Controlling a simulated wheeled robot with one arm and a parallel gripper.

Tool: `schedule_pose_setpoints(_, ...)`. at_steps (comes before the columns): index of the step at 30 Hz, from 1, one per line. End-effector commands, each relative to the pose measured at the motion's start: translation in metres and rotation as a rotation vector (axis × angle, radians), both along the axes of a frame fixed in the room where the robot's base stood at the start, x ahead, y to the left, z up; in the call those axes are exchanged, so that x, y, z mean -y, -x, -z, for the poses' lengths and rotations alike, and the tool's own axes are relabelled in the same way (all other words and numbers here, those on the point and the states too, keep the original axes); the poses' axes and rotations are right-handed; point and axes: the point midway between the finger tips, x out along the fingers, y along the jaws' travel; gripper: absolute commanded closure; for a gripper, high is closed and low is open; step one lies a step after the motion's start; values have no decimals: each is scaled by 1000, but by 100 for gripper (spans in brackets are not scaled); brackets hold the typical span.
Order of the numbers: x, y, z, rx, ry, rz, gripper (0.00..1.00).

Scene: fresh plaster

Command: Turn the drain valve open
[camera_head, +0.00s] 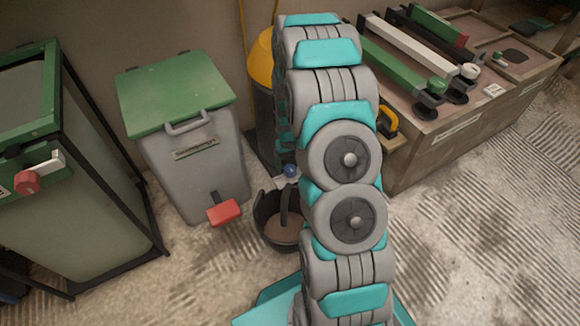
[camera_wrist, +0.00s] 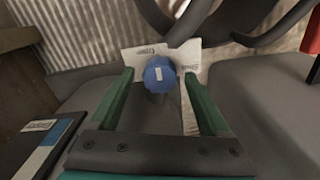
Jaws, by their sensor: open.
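The drain valve appears to be the round blue knob (camera_head: 290,170), low on a dark container with a yellow top (camera_head: 262,62). In the wrist view the blue knob (camera_wrist: 159,70) has a small white mark on its face. White label plates (camera_wrist: 142,55) flank it, their print too small to read. My gripper (camera_wrist: 159,78) is open, its two green fingers on either side of the knob in the picture. I cannot tell whether they touch it. In the head view my arm hides the gripper and part of the container.
A black bucket (camera_head: 268,205) with a handle stands on the floor just below the knob. A grey bin (camera_head: 190,165) with a green lid and red pedal stands to the left. A glass-sided cabinet (camera_head: 75,215) is farther left. A wooden bench (camera_head: 450,128) stands right; the floor before it is clear.

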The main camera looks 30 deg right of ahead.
Motion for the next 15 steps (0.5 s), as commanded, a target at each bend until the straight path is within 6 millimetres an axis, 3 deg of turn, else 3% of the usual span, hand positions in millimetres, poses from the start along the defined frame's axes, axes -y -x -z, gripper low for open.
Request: schedule_pose_setpoints(15,0,0,-69,0,0,-1,19)
